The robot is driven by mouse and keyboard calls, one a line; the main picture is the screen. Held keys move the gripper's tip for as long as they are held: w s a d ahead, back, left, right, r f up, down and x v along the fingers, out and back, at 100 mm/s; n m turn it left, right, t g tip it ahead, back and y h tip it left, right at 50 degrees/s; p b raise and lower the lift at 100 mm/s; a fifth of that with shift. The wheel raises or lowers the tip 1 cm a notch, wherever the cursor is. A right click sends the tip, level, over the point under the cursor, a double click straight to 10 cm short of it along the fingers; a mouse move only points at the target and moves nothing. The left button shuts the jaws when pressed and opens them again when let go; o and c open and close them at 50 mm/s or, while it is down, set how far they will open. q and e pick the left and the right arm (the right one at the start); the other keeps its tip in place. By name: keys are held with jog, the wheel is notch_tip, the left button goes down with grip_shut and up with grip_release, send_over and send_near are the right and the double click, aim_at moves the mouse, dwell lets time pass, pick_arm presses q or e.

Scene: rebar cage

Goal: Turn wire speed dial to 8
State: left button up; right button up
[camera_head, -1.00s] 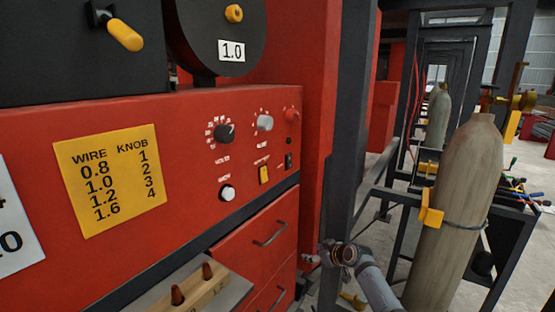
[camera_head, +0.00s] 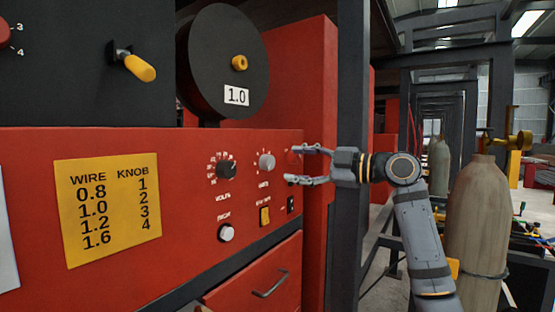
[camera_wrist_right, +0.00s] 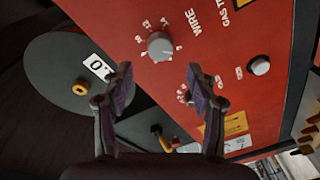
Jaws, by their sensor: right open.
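The wire speed dial (camera_head: 266,162) is a grey round knob with white numbers around it on the red panel; which number it points to is too small to tell. It also shows above the fingertips in the right wrist view (camera_wrist_right: 160,45), beside the word WIRE. My right gripper (camera_head: 296,166) is open and empty, its fingers just right of the dial in the head view and apart from it. Both fingers also show in the wrist view (camera_wrist_right: 158,85). The left gripper is not in view.
A black volts knob (camera_head: 226,169) sits left of the dial. A yellow switch (camera_head: 264,216), white knob (camera_head: 226,232) and small black switch (camera_head: 291,204) are below. A yellow wire chart (camera_head: 108,209) is at left; a dark post (camera_head: 349,100) stands right of the panel.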

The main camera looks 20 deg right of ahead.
aim_at(271, 162)
jog(key=p+x, duration=0.1)
jog(key=x, duration=0.4)
jog(key=shift+a+r, duration=0.1)
jog(key=shift+w+a+p, duration=0.25)
jog(key=shift+w+p, duration=0.05)
jog(key=shift+w, duration=0.15)
jog(key=c, duration=1.1)
jog(key=shift+c, duration=0.2)
